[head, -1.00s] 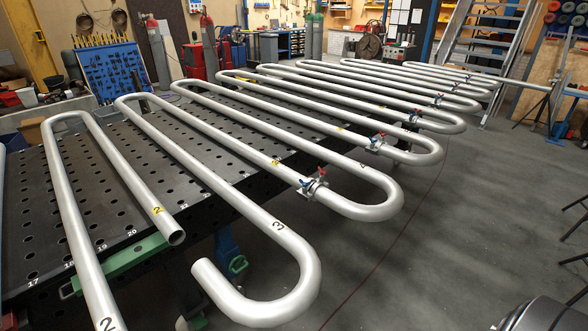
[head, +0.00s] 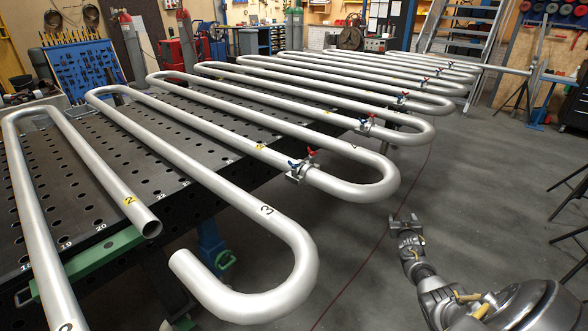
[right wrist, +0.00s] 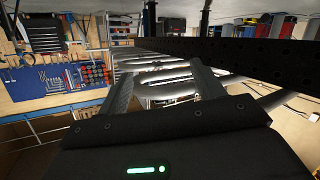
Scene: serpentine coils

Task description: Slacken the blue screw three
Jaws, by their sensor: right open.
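A serpentine of grey pipes lies across the table. The nearest clamp (head: 300,170) sits on a pipe by the bend behind the one marked 3 (head: 266,210). It carries a blue screw handle (head: 293,164) on its left and a red one (head: 311,154) on its right. Further clamps (head: 366,126) with blue and red handles sit along the bends behind; their numbers are too small to read. My right gripper (head: 405,222) is open and empty, over the floor to the right of the pipes, apart from every clamp. Its spread fingers show in the right wrist view (right wrist: 165,88).
The black perforated table (head: 110,190) lies under the pipes, whose bends overhang its right edge. An open pipe end marked 2 (head: 130,201) is at the front left. The grey floor (head: 480,190) to the right is free. Stairs (head: 455,50) and a stand (head: 520,100) are farther back.

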